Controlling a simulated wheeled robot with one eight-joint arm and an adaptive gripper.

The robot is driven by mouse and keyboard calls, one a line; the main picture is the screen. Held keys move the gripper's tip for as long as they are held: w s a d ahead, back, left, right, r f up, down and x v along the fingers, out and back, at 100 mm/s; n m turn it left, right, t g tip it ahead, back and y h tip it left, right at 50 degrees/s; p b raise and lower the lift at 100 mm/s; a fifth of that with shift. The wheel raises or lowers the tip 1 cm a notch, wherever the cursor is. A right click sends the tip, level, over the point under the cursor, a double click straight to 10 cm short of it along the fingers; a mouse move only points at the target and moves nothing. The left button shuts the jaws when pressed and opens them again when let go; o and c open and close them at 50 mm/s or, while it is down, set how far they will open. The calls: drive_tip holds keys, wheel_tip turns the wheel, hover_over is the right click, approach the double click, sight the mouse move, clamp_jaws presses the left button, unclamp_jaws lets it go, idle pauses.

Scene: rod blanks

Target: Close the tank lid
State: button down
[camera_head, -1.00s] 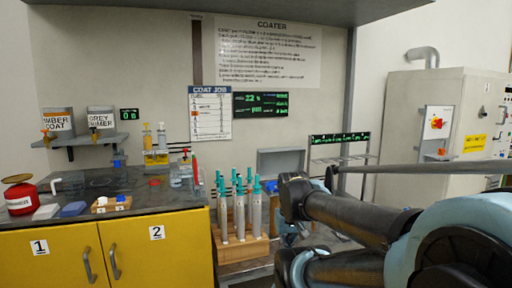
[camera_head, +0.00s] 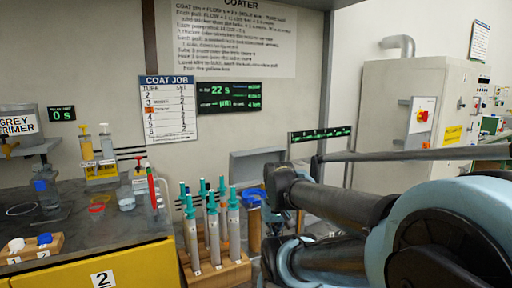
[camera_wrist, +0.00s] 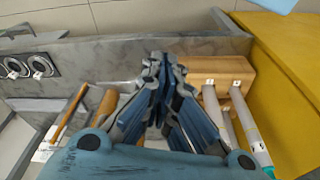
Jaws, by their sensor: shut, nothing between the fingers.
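A grey rectangular panel (camera_head: 256,163), apparently the tank lid, stands raised against the back wall in the head view. The tank below it is largely hidden by the tube rack and my arm. My gripper (camera_wrist: 158,70) shows in the wrist view with its fingers together and nothing between them. It hangs above the bench, beside the wooden tube rack (camera_wrist: 215,72). I cannot make out the lid for certain in the wrist view. In the head view my arm's dark links cover the area right of the panel.
The wooden rack (camera_head: 222,272) holds several upright grey tubes with teal tops, in front of the panel. A blue ring (camera_head: 252,197) sits behind them. A dark counter (camera_head: 95,238) with bottles is at left, over a yellow cabinet (camera_head: 135,270). A grey machine cabinet (camera_head: 385,125) stands at right.

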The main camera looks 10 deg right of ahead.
drive_tip(key=shift+w, duration=0.2)
drive_tip(key=w+r+n+t+y, duration=0.1)
drive_tip(key=w+r, duration=0.8)
drive_tip(key=w, duration=0.2)
drive_tip(key=w+r+n+t, duration=0.1)
drive_tip(key=w+r, duration=0.7)
drive_tip(key=w, duration=0.3)
drive_tip(key=w+r, duration=0.2)
drive_tip(key=w, duration=0.8)
drive_tip(key=w+r+n+t, duration=0.1)
drive_tip(key=w+r, duration=0.2)
drive_tip(key=w, duration=0.7)
drive_tip(key=w+d+r+t+y, duration=0.1)
drive_tip(key=w+r, duration=0.2)
drive_tip(key=w, duration=0.6)
drive_tip(key=shift+w+r, duration=0.15)
drive_tip(key=shift+w, duration=0.25)
drive_tip(key=w+x, duration=0.1)
drive_tip(key=x, duration=0.9)
drive_tip(key=shift+s+d+r, duration=0.1)
drive_tip(key=shift+s+d, duration=0.15)
drive_tip(key=shift+s, duration=0.4)
drive_tip(key=shift+s+d+r, duration=0.1)
drive_tip(key=shift+s+d, duration=0.1)
drive_tip(key=shift+s, duration=0.5)
drive_tip(key=shift+s+d+r, duration=0.1)
drive_tip(key=shift+s+d, duration=0.15)
drive_tip(key=shift+s, duration=0.4)
